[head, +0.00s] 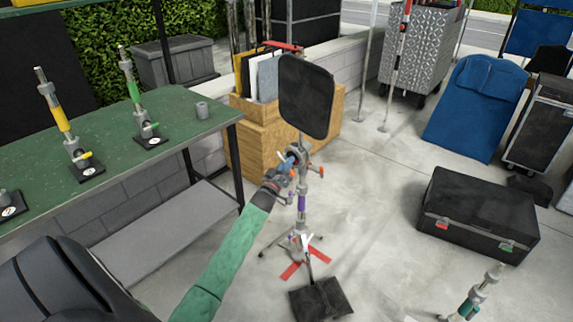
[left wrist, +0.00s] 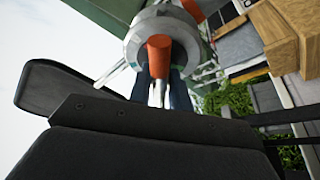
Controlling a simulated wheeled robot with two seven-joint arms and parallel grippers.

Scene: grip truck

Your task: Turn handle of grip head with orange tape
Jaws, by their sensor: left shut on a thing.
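A light stand (head: 302,205) with purple tape on its column stands upright on the floor and carries a square black flag (head: 307,96). Its grey grip head (head: 302,160) is just below the flag, with an orange-taped handle (head: 321,170) showing on its right. In the left wrist view the round grip head (left wrist: 147,24) is close, with an orange-taped handle (left wrist: 159,55) pointing towards the camera. My left gripper (head: 290,162) is at the head, and its dark fingers (left wrist: 162,90) are shut on the handle from both sides. My right gripper is out of view.
A green table (head: 185,110) at left holds several small taped stands. A wooden crate (head: 262,150) is behind the stand. A black case (head: 478,212) is at right. A dark bag (head: 320,300) lies at the stand's foot. Floor between stand and case is clear.

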